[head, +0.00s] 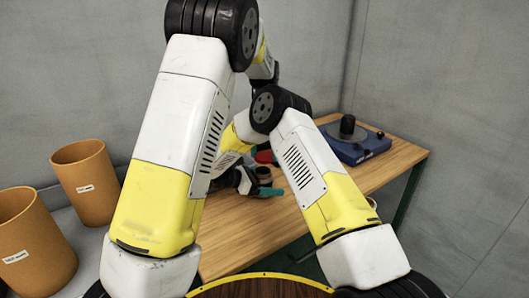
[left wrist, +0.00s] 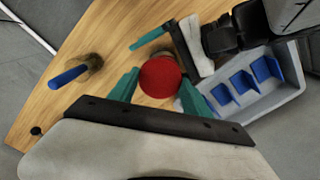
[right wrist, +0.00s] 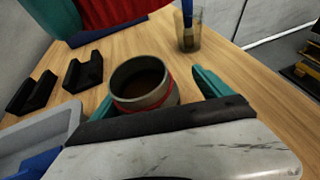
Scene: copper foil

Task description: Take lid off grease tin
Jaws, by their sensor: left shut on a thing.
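The red lid (left wrist: 160,76) is between the teal fingers of my left gripper (left wrist: 160,92), which is shut on it. The lid also shows at the top of the right wrist view (right wrist: 95,12), raised and apart from the tin. The grease tin (right wrist: 142,84) stands upright and uncovered on the wooden table, with dark contents and a red band around it. My right gripper (right wrist: 150,95) is around the tin, with a gap at its right finger; its left finger is mostly hidden. In the head view the tin (head: 263,174) is partly covered by my gripper.
A glass with a blue-handled brush (right wrist: 190,38) stands behind the tin. Black holders (right wrist: 85,70) and a grey tray with blue compartments (left wrist: 285,90) are close by. A blue device (head: 358,145) sits at the table's back right. Orange bins (head: 85,182) stand at left.

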